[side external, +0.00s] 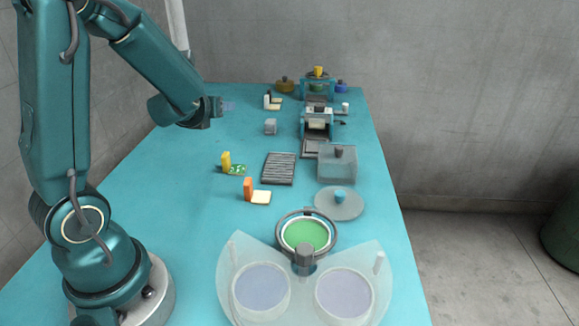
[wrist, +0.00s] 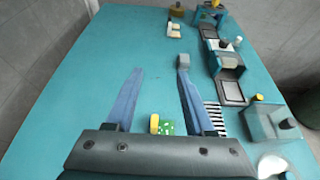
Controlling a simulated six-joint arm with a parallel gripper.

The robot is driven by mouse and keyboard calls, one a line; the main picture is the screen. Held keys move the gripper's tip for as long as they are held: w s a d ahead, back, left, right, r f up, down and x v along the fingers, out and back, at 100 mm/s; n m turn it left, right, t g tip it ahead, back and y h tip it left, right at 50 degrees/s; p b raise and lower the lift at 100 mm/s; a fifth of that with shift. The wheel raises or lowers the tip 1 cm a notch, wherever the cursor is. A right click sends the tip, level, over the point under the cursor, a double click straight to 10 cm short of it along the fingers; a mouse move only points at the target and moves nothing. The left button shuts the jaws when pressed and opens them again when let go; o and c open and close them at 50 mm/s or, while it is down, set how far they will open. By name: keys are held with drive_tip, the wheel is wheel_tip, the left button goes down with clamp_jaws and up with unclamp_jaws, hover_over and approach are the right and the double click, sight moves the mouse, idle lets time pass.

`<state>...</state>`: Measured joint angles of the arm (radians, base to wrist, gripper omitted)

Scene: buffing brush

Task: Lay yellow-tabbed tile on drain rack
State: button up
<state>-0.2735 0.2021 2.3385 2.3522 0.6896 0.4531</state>
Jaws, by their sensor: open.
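The yellow-tabbed tile (side external: 236,169) lies on the turquoise table, its yellow tab upright and its flat part green with pale spots. It also shows in the wrist view (wrist: 163,127), low in the picture between my fingers. The drain rack (side external: 279,168), a dark slatted panel, lies just right of the tile. In the wrist view the rack (wrist: 215,117) is partly hidden by my right finger. My gripper (side external: 229,106) is high above the table, beyond the tile toward the far end. Its two bluish fingers (wrist: 160,85) are apart with nothing between them.
An orange-tabbed tile (side external: 257,194) lies in front of the rack. A grey lidded box (side external: 337,163) and a roller device (side external: 317,122) stand to the right. A small grey cube (side external: 270,127) sits behind the rack. The table's left side is clear.

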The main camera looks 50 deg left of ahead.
sight(226, 152)
wheel_tip(226, 152, down, 12)
drive_tip(key=shift+f, duration=0.15)
drive_tip(key=shift+x, duration=2.55)
clamp_jaws()
